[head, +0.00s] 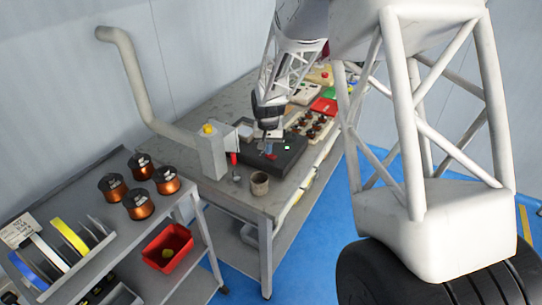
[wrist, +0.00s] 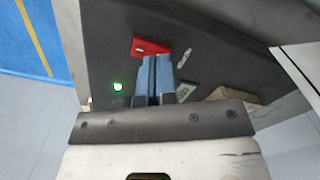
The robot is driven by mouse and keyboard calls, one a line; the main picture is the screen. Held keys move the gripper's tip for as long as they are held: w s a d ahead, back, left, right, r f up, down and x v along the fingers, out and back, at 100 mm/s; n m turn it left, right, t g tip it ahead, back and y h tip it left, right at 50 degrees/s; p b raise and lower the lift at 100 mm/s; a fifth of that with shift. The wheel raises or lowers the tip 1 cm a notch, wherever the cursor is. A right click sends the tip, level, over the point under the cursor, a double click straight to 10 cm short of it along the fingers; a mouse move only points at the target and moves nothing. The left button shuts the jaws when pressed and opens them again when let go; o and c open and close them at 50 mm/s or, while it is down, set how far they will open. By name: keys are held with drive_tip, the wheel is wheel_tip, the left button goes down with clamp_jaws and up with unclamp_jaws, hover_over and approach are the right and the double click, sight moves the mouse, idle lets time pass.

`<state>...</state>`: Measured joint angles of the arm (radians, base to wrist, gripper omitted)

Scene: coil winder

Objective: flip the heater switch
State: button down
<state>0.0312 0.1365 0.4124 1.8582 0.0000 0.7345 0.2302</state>
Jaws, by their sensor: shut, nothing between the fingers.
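A dark box (head: 285,158) sits on the grey bench, with a small lit green lamp (head: 287,148) on its top. In the wrist view the lamp (wrist: 117,86) glows left of my fingers. A red piece (wrist: 150,46), likely the heater switch, lies on the dark face just beyond my fingertips. My gripper (wrist: 157,60) has its blue fingers shut together and empty. The fingertips overlap the lower edge of the red piece in the picture; I cannot tell whether they touch it. In the head view my gripper is low over the box and hides part of it.
A grey post with a yellow button (head: 208,128) and a cup (head: 260,183) stand left of the box. Parts trays (head: 312,124) are behind it. A cart at the left holds copper coils (head: 138,204) and a red bin (head: 168,246).

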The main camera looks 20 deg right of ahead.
drive_tip(key=shift+f, duration=0.6)
idle(0.5)
drive_tip(key=shift+r, duration=3.55)
